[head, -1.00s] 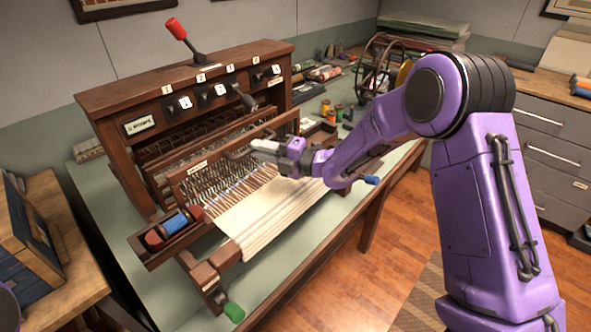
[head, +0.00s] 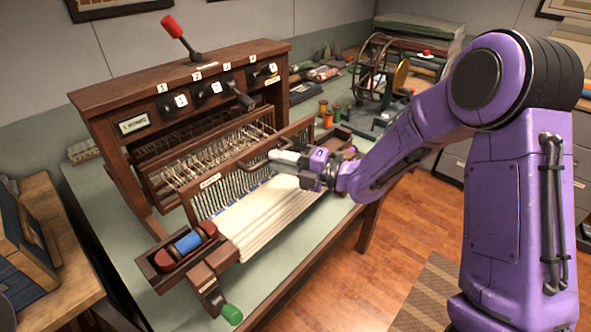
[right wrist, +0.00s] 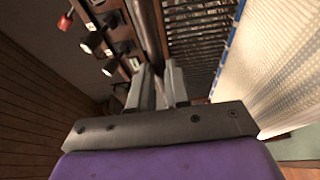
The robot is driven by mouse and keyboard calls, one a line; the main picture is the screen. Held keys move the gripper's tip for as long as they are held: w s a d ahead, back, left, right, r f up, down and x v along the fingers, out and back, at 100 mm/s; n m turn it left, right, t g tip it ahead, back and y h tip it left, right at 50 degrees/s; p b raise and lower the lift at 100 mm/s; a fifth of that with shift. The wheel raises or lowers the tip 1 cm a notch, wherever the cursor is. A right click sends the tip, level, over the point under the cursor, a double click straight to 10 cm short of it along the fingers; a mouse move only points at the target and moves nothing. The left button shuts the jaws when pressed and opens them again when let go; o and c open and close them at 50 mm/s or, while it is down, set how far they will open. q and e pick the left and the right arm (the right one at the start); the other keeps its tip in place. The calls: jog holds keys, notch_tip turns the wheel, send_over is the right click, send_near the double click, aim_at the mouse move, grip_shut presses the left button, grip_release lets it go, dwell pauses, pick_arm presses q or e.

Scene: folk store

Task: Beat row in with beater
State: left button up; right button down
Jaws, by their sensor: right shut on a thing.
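A dark wooden table loom (head: 95,118) stands on the workbench. Its beater (head: 210,181) is a wooden frame with a comb of fine metal dents, standing close to the edge of the pale woven cloth (head: 262,222). A thin blue line shows along that edge, and blue also edges the cloth in the right wrist view (right wrist: 231,50). My right gripper (head: 276,159) is shut on the beater's handle at its upper rail. In the right wrist view, the fingers (right wrist: 163,88) close around a dark bar. My left gripper is out of view.
A boat shuttle with a blue bobbin (head: 188,243) lies in the box at the loom's left. A red-knobbed lever (head: 173,27) rises above the loom. Thread spools (head: 328,119) and a winding wheel (head: 377,75) stand behind my right forearm.

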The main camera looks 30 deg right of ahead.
aim_at(255, 145)
jog(key=shift+f, duration=0.1)
jog(key=w+a+b, duration=0.3)
jog(key=w, duration=0.7)
jog(key=shift+w+a, duration=0.15)
jog(key=shift+a, duration=0.2)
jog(key=c, duration=0.7)
grip_release()
jog(key=shift+s+d+b, duration=0.35)
jog(key=shift+s+d, duration=0.1)
jog(key=shift+s, duration=0.05)
jog(key=shift+b+v, duration=0.7)
jog(key=shift+v, duration=2.8)
jog(key=shift+a, duration=0.1)
